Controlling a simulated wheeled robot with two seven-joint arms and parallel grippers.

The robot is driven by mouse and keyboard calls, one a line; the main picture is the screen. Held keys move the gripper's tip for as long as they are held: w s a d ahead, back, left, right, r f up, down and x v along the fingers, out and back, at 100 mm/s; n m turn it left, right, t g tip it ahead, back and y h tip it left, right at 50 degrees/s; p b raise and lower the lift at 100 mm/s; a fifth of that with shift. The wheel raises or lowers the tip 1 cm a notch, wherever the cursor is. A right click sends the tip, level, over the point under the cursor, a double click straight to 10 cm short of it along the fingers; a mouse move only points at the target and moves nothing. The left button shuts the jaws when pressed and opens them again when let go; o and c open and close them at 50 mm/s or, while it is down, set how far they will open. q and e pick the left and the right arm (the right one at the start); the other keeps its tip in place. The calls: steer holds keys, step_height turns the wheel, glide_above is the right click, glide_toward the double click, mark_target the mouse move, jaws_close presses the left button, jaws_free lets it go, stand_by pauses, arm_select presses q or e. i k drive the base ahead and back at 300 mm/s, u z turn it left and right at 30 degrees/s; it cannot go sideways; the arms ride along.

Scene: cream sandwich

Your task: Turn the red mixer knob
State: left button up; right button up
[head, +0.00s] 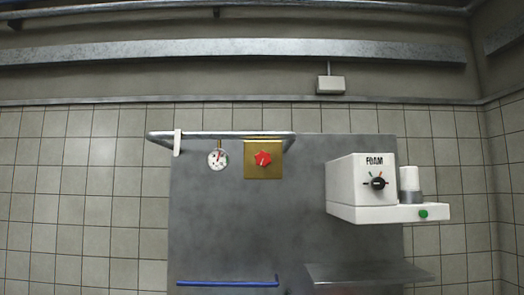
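The red knob (263,159) is a small star-shaped knob on a square brass plate (250,172). The plate is fixed near the top of a grey metal panel (230,240), just below a metal rail. A light mark shows on the knob's face. A second knob, black (378,183), is on the white machine labelled FOAM to the right. Neither of my grippers shows in the head view, and nothing touches the red knob.
A round white gauge (218,158) is left of the brass plate. The metal rail (230,134) runs above both. The white FOAM machine (345,180) juts out at right, with a green button (423,214). A blue bar (228,284) and grey shelf (370,275) are below.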

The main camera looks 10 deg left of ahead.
mark_target(263, 159)
steer(key=u, duration=0.3)
steer(key=k, duration=0.25)
steer(key=z, duration=1.45)
steer(key=i, duration=1.65)
steer(key=u, duration=0.9)
